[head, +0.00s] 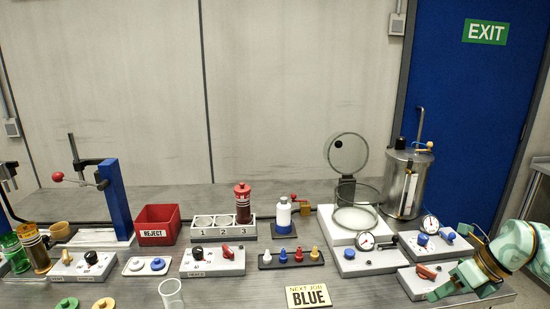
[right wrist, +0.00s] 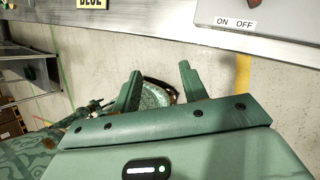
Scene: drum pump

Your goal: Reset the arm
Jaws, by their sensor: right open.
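My right arm (head: 530,248) comes in from the right edge of the head view. Its green gripper (head: 446,284) is at the bench's front right, beside a box with a red switch (head: 427,272). In the right wrist view the gripper's two fingers (right wrist: 160,82) stand apart with nothing between them. Below the fingers are the floor and part of my own body, and the bench edge (right wrist: 210,36) runs across the top. My left gripper is not in view.
The bench holds a glass chamber (head: 355,218), a steel drum (head: 406,185), gauges, switch boxes, a red REJECT bin (head: 157,224) and a blue-posted press (head: 115,200). A sign (head: 308,296) reading NEXT JOB BLUE is at the front. Wall and blue door (head: 470,120) are behind.

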